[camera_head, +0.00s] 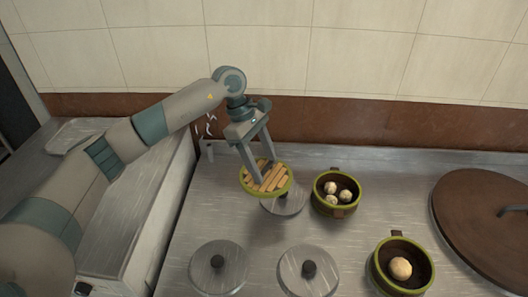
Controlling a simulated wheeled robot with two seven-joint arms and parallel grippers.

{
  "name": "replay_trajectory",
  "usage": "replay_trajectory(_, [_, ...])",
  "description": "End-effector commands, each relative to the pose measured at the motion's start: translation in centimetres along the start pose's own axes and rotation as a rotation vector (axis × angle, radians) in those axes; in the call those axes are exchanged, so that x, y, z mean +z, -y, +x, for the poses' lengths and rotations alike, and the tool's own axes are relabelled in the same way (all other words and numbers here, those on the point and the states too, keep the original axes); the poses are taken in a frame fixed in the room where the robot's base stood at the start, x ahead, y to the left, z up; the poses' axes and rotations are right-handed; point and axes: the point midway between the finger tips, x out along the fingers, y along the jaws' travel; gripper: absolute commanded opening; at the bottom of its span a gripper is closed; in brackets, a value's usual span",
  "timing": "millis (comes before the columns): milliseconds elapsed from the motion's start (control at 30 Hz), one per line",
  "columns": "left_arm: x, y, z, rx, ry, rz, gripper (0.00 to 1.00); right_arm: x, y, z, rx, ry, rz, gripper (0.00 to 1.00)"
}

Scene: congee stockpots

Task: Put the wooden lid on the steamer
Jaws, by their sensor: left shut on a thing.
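My left gripper (259,165) is shut on the wooden lid (266,181), a round slatted piece with a green rim. The gripper holds the lid tilted in the air, above and partly in front of a metal pot lid. A steamer (325,207) with a green rim and several pale buns stands uncovered just to the right of the held lid. A second steamer (381,281) with one pale bun stands uncovered at the lower right. I cannot tell from the picture which steamer is the task's own. My right gripper is not in view.
Metal lids with black knobs lie on the steel counter (229,191): one at front left (218,267), one at front middle (308,276), one behind the wooden lid (284,203). A large brown lid (490,222) takes up the right side. A tiled wall closes off the back.

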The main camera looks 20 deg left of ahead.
Motion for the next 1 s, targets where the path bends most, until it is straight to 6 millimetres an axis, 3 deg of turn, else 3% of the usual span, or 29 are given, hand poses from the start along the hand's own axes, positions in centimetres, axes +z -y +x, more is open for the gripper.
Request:
replay_trajectory(200, [1.9,6.6,0.7,-0.21,-0.003,0.504,0.35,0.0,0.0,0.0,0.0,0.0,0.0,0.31])
replay_trajectory(500, [2.2,15.2,0.7,-0.466,-0.002,1.117,0.35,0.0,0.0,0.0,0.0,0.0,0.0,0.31])
replay_trajectory(700, [2.0,17.3,0.4,-0.53,-0.002,1.275,0.35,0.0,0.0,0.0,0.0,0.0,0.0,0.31])
replay_trajectory(1000, [2.0,17.4,0.4,-0.533,-0.001,1.286,0.35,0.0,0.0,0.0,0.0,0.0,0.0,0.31])
